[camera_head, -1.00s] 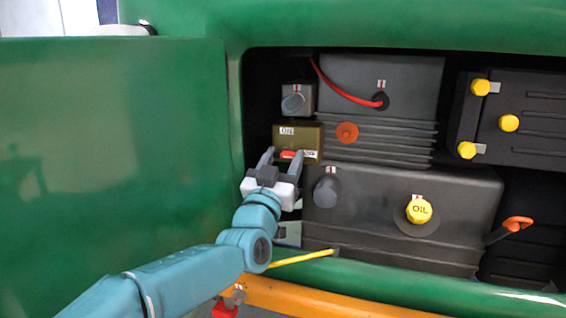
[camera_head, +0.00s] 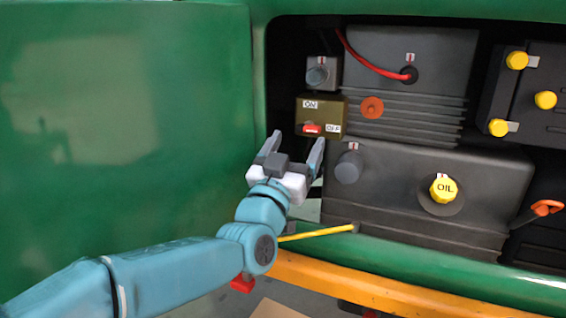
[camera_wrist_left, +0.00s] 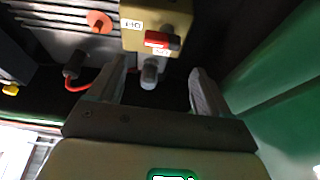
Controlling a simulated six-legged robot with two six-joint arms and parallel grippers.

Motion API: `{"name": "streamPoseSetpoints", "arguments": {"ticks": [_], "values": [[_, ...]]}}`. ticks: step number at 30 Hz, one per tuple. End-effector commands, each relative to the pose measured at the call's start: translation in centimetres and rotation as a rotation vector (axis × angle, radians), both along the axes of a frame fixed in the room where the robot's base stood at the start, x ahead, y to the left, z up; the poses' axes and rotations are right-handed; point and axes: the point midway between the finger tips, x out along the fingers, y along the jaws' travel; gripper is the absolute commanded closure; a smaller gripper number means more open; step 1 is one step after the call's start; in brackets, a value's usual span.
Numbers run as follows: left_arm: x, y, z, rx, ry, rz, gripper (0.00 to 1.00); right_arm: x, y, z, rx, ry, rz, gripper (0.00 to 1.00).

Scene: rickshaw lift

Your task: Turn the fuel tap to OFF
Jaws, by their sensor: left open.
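The fuel tap is an olive-brown box (camera_head: 334,112) with a red lever (camera_head: 312,128), ON label above and OFF label to the right of the lever. The lever lies about level, its right end beside the OFF label. In the left wrist view the box (camera_wrist_left: 150,12) and red lever (camera_wrist_left: 158,40) show beyond the fingers. My left gripper (camera_head: 295,143) is open and empty, below and in front of the tap, apparently clear of the lever. Its spread fingers also show in the left wrist view (camera_wrist_left: 158,70). My right gripper is out of view.
A grey knob (camera_head: 317,75) sits above the tap, and a dark round knob (camera_head: 347,168) sits below right. The engine has an orange cap (camera_head: 372,107) and yellow OIL cap (camera_head: 443,189). A green panel (camera_head: 130,120) stands left; a green sill (camera_head: 430,262) runs below.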

Motion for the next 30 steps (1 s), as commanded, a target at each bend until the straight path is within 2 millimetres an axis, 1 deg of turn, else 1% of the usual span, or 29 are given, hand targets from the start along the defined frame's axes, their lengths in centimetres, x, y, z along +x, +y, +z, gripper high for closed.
{"name": "streamPoseSetpoints", "arguments": {"ticks": [1,3,6,10,15,30], "values": [[-1.4,0.4,0.0,-0.001,-0.001,-0.001,0.21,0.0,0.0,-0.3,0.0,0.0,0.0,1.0],[-2.9,0.9,0.0,0.0,-0.001,0.0,0.21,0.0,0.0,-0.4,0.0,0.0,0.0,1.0],[-4.7,1.6,0.0,0.0,-0.001,-0.001,0.21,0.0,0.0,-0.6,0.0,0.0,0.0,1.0],[-6.2,2.1,0.0,-0.001,-0.001,0.0,0.21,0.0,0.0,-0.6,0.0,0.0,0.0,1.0],[-6.9,2.3,0.0,-0.001,-0.001,0.001,0.21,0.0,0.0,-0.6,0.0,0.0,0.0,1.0],[-7.1,2.3,0.0,0.0,0.0,0.0,0.21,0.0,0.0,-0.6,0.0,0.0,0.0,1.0]]}}
